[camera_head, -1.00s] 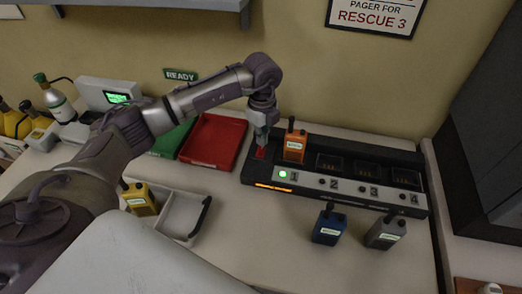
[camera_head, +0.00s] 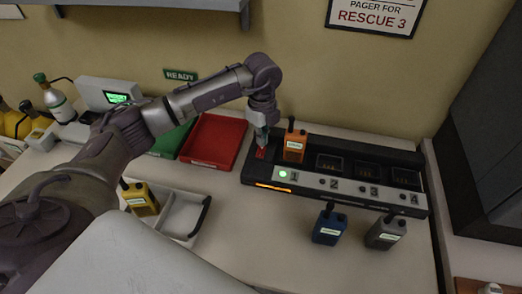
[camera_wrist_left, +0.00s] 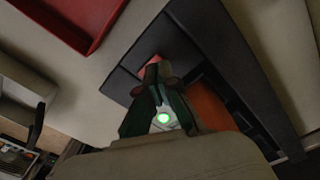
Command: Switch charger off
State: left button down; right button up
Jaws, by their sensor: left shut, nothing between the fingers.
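The charger (camera_head: 350,191) is a long black dock with a pale numbered front strip, slots 1 to 4. A red switch (camera_head: 261,153) sits at its left end, and a green light glows by slot 1. An orange strip is lit on the front left edge. An orange pager (camera_head: 294,146) stands in slot 1; the other slots look empty. My left gripper (camera_head: 263,140) is shut and empty, pointing down at the red switch; whether it touches cannot be told. In the left wrist view the fingertips (camera_wrist_left: 153,80) partly cover the red switch (camera_wrist_left: 150,66). My right gripper is not in view.
A blue pager (camera_head: 328,227) and a grey pager (camera_head: 385,232) stand in front of the charger. A red tray (camera_head: 213,141) and a green tray lie to its left.

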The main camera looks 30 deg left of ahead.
pick_arm(q)
jog(key=shift+f+b, duration=0.75)
jog(key=shift+f, duration=0.4)
jog(key=shift+r, duration=0.15)
jog(key=shift+r+p, duration=2.5)
jog(key=shift+r, duration=0.95)
jog(key=shift+f, duration=0.1)
